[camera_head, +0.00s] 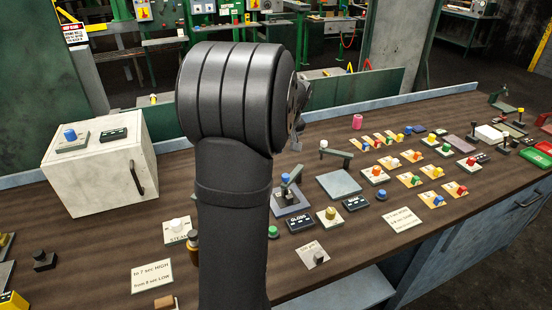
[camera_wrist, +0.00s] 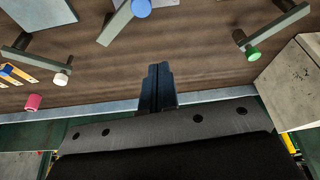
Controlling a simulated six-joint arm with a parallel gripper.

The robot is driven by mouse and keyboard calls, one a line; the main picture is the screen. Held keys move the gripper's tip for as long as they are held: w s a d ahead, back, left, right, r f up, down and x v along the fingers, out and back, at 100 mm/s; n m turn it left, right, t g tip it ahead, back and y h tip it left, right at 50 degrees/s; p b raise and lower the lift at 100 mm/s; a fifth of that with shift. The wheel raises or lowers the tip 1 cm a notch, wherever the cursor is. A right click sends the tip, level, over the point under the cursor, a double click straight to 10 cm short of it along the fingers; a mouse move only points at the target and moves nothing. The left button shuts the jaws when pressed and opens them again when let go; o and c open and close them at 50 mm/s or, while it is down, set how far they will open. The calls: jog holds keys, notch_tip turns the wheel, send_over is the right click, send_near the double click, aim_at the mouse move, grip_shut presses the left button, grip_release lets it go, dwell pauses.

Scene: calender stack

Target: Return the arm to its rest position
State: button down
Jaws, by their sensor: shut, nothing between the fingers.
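My gripper (camera_wrist: 159,70) shows in the wrist view with its two dark fingers together and nothing between them. It is over the brown control desk (camera_wrist: 190,65), near the desk's grey edge strip. It seems to touch none of the controls. In the head view my black arm rises in front of the desk (camera_head: 400,230) and hides most of the gripper; only small grey parts show at the arm's right side. The rest position itself is not marked in either view.
A pale box (camera_head: 100,170) with a handle stands left of my arm; it also shows in the wrist view (camera_wrist: 292,80). A blue-tipped lever (camera_head: 285,178), a white-tipped lever (camera_head: 336,153), a pink cylinder (camera_head: 357,121) and several knobs stand right. Bare wood lies between them.

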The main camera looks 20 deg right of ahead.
jog(key=shift+v, duration=0.9)
jog(key=shift+f, duration=0.1)
jog(key=shift+s+d+f, duration=0.1)
jog(key=shift+s+f, duration=0.1)
jog(key=shift+f, duration=2.1)
jog(key=shift+s+d+f, duration=0.1)
jog(key=shift+s+f, duration=0.05)
jog(key=shift+f, duration=2.2)
